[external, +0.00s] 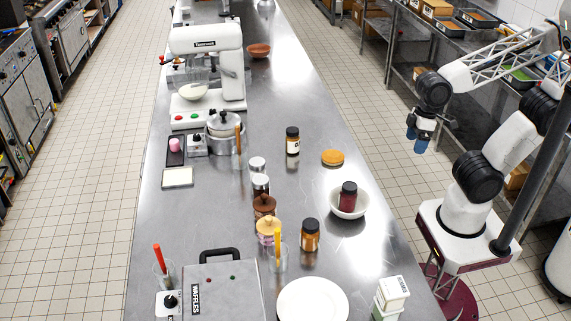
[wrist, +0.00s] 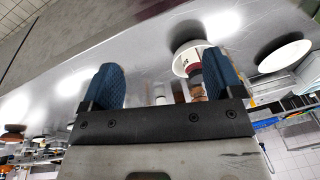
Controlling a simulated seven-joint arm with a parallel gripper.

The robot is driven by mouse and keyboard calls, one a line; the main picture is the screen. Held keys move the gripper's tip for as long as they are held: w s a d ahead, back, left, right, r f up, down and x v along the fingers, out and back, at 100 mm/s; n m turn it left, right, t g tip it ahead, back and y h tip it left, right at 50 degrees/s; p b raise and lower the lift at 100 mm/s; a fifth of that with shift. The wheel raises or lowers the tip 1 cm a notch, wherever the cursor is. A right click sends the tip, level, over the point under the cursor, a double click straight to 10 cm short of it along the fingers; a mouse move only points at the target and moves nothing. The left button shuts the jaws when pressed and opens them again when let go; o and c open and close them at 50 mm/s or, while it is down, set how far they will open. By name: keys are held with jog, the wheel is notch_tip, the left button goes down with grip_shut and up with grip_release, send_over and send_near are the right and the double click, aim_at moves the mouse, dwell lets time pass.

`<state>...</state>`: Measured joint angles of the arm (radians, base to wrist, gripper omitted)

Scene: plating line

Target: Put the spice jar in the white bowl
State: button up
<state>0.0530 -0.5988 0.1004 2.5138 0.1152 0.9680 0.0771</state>
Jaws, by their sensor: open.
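The white bowl (external: 336,209) stands on the right part of the steel counter. A dark-red spice jar (external: 348,195) with a dark lid is inside it, roughly upright and leaning slightly. In the wrist view the bowl (wrist: 179,67) shows partly behind one finger, with the jar (wrist: 194,72) partly hidden. Two similar black-lidded jars stand on the counter: an orange-brown one (external: 310,236) and one with a pale label (external: 292,141). My gripper (external: 417,136) is open and empty, raised off the counter's right side, apart from bowl and jars. Its blue fingers spread wide in the wrist view (wrist: 162,84).
A white plate (external: 313,300), a waffle maker (external: 225,290) and small boxes (external: 391,293) occupy the near end. Canisters (external: 265,205), an orange-brown round item (external: 333,157), a pot (external: 224,137) and a white mixer (external: 207,70) stand farther back. Counter around the bowl is mostly clear.

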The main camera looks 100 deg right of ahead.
jog(key=shift+s+d+r+n+t+h, duration=0.15)
jog(key=shift+s+r+n+h, duration=0.15)
jog(key=shift+r+n, duration=0.15)
jog(key=shift+s+d+r+n+t+h, duration=0.15)
jog(key=shift+r+n+h, duration=0.15)
jog(key=shift+n, duration=0.25)
